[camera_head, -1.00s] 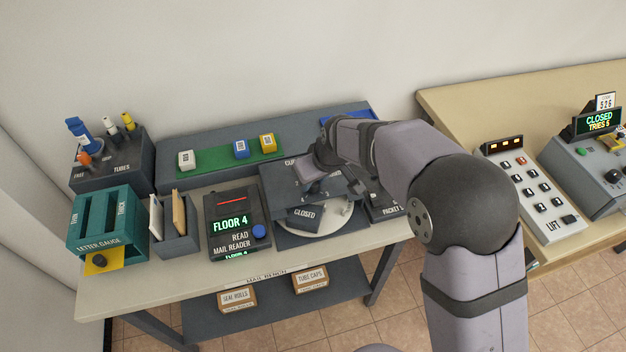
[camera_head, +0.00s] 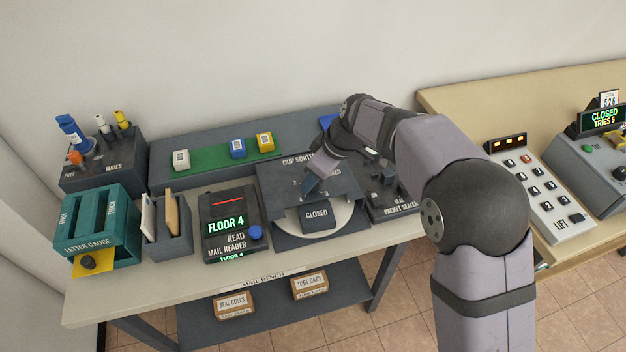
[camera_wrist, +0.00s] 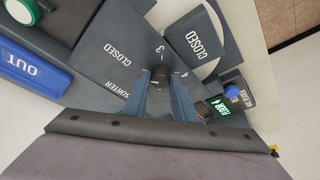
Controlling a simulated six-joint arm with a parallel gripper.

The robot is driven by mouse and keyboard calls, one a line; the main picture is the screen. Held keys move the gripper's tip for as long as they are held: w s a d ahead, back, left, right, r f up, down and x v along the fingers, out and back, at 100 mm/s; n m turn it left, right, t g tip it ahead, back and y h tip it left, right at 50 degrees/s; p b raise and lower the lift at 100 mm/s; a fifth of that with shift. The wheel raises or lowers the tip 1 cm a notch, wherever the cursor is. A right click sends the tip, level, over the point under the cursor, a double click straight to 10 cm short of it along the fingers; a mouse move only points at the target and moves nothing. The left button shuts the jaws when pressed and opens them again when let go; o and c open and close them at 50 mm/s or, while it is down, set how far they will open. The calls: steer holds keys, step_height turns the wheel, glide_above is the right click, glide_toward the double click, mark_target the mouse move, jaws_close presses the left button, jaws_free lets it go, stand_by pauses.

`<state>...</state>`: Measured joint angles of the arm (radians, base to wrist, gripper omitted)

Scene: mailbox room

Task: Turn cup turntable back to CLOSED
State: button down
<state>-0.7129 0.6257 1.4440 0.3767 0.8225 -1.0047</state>
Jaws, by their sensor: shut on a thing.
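The cup sorter (camera_head: 275,185) is a dark grey box on the bench. Its pale round turntable (camera_head: 345,222) shows at the front, with a dark plate (camera_head: 316,215) reading CLOSED. The plate sits square to the sorter's front; it also shows in the wrist view (camera_wrist: 195,40). My gripper (camera_head: 310,187) is over the sorter's top, just behind the plate. In the wrist view my gripper (camera_wrist: 161,80) is shut on a dark knob (camera_wrist: 160,72) near the number 3. The sorter's top also bears the word CLOSED. My fingers and wrist hide part of the top.
The mail reader (camera_head: 230,225) showing FLOOR 4 stands left of the sorter, the packet sealer (camera_head: 397,200) right. A green strip (camera_head: 205,160) with several small blocks lies behind. In the wrist view a blue OUT panel (camera_wrist: 35,80) lies at the left.

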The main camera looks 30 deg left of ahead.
steer(key=shift+w+r+n, duration=0.1)
steer(key=shift+n, duration=0.3)
stand_by(0.3)
steer(key=c, duration=1.5)
jaws_free()
steer(key=shift+o, duration=0.2)
steer(key=b+v, duration=0.1)
steer(key=v, duration=0.6)
steer(key=shift+b, duration=0.35)
steer(key=shift+r, duration=0.15)
